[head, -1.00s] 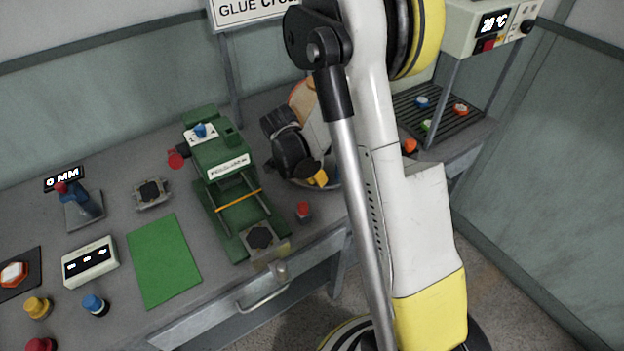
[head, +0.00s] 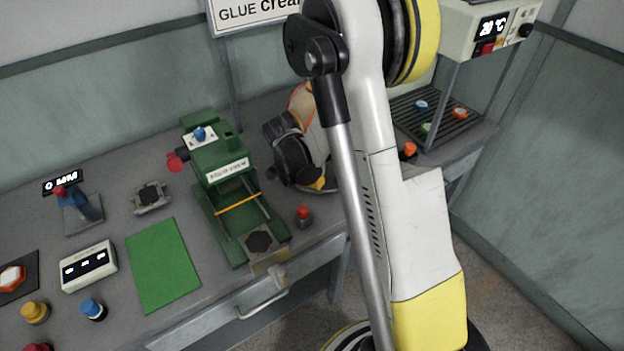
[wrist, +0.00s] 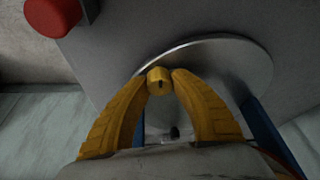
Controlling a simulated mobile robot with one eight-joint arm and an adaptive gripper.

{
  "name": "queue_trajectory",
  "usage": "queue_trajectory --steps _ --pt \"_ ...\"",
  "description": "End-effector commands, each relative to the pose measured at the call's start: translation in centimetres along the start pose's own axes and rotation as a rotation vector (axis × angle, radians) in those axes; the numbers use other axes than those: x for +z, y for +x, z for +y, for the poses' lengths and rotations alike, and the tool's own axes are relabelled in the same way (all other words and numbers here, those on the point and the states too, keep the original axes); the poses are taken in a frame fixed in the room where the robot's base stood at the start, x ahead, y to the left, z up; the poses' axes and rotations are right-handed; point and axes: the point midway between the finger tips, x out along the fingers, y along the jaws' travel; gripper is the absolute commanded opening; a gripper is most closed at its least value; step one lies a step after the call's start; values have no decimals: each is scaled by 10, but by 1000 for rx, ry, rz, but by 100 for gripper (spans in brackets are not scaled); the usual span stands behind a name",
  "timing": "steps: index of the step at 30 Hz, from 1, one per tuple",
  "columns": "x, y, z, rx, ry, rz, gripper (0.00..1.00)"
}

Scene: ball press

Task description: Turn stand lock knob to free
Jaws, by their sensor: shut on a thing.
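In the wrist view, a small round yellow knob (wrist: 159,82) with a dark slot mark sits at the edge of a round grey metal stand plate (wrist: 215,58). My gripper (wrist: 159,76) has its two yellow fingers closed on the knob, one on each side. The fingers hide the knob's flanks. In the head view, my gripper (head: 317,183) is low over the bench, right of the green press. The knob itself cannot be made out there, and my arm covers most of the stand.
The green press (head: 228,170) stands just left of my gripper. A red-capped bottle (head: 303,216) stands close in front and also shows in the wrist view (wrist: 55,14). A dark rack (head: 440,110) with coloured caps lies at the right. A green mat (head: 162,265) lies at the left.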

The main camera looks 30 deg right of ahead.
Motion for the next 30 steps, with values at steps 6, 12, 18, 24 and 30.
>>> queue_trajectory --steps 6,12,18,24,30 --pt "0 1 1 -38 -93 -1 0" --pt "0 2 1 -100 -241 -2 0" --pt "0 2 1 -171 -413 -2 0" --pt "0 1 1 -238 -571 -2 0" --pt "0 1 0 -289 -695 -2 0"
